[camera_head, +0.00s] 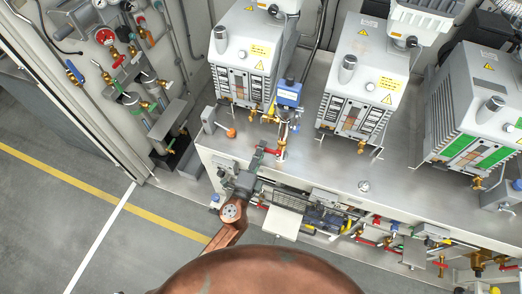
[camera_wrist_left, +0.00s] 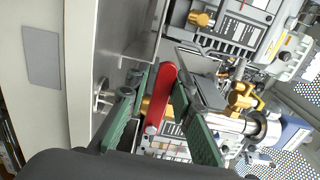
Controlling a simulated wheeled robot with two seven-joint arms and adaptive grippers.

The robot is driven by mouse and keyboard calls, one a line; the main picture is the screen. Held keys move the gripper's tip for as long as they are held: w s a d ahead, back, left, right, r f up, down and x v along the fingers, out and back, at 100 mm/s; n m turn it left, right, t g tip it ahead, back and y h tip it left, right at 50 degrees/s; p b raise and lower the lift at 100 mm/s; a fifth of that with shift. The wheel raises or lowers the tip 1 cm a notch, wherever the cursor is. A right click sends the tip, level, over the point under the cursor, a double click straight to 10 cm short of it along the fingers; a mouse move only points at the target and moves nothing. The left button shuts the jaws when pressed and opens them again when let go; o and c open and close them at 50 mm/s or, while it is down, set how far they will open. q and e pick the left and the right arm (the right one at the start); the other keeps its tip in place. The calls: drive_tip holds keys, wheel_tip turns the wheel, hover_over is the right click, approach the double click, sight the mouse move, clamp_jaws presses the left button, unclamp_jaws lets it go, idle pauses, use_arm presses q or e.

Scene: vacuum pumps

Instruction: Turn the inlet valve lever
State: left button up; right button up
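The inlet valve lever (camera_wrist_left: 162,95) is a red handle on brass pipework beside a blue-topped unit. In the head view the red lever (camera_head: 272,151) is small, at the front of the pipe between the left and middle pumps. My left gripper (camera_head: 263,150) reaches it from the lower left. In the left wrist view the green fingers of my left gripper (camera_wrist_left: 165,110) stand apart, with the red lever between them. Gaps show on both sides of the lever, so the gripper looks open around it. The brass valve body (camera_wrist_left: 242,98) shows to the right. My right gripper is out of view.
Grey pumps (camera_head: 362,75) stand on the metal bench (camera_head: 330,165). The blue-topped unit (camera_head: 288,94) rises just behind the lever. An orange knob (camera_head: 231,133) is to its left. More valves and pipes (camera_head: 385,237) run below the bench's front edge. Open floor (camera_head: 65,195) lies left.

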use_arm(q)
drive_tip(key=o, duration=0.3)
drive_tip(key=shift+r, duration=0.25)
drive_tip(key=shift+o, duration=0.2)
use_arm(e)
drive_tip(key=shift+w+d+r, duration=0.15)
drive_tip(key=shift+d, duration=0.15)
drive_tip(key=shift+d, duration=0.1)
use_arm(q)
drive_tip(key=shift+s, duration=0.1)
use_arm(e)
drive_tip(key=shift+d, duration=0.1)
use_arm(q)
drive_tip(key=shift+s, duration=0.15)
drive_tip(key=shift+v, duration=0.75)
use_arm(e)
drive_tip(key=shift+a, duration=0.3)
